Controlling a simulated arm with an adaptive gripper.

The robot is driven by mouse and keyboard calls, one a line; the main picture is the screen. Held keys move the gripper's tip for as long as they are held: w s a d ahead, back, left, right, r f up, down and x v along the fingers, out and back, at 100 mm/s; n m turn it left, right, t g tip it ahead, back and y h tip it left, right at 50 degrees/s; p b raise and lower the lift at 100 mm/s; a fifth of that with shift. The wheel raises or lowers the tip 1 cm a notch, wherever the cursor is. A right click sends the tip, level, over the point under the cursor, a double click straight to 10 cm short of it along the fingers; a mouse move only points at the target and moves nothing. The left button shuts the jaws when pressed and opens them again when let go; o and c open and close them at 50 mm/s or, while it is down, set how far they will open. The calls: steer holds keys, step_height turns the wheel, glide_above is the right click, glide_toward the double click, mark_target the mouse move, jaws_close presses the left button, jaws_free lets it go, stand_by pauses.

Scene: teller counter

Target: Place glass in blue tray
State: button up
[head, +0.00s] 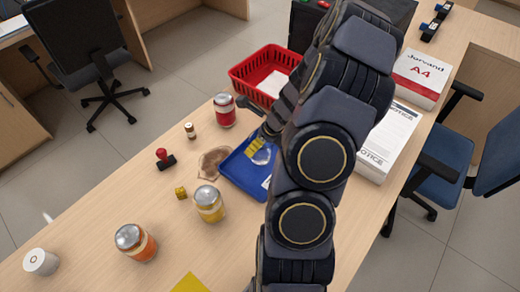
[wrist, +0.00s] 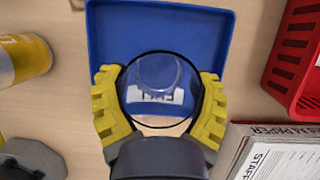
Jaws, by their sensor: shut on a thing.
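My gripper (head: 257,146) has yellow fingers and shows larger in the wrist view (wrist: 160,98). It is shut on the clear glass (wrist: 158,80), one finger on each side. In the head view the glass (head: 262,156) is small and partly hidden by my arm. The blue tray (head: 236,172) lies on the counter under the glass; in the wrist view it (wrist: 112,32) spreads behind the glass. A white label on the tray shows through the glass. I cannot tell whether the glass touches the tray floor.
A red basket (head: 250,72) stands beyond the tray. Paper stacks (head: 391,141) lie right of my arm. The counter's front left has open room.

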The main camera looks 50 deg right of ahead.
steer(key=shift+f, duration=1.55)
steer(key=shift+f, duration=0.1)
steer(key=o, duration=1.1)
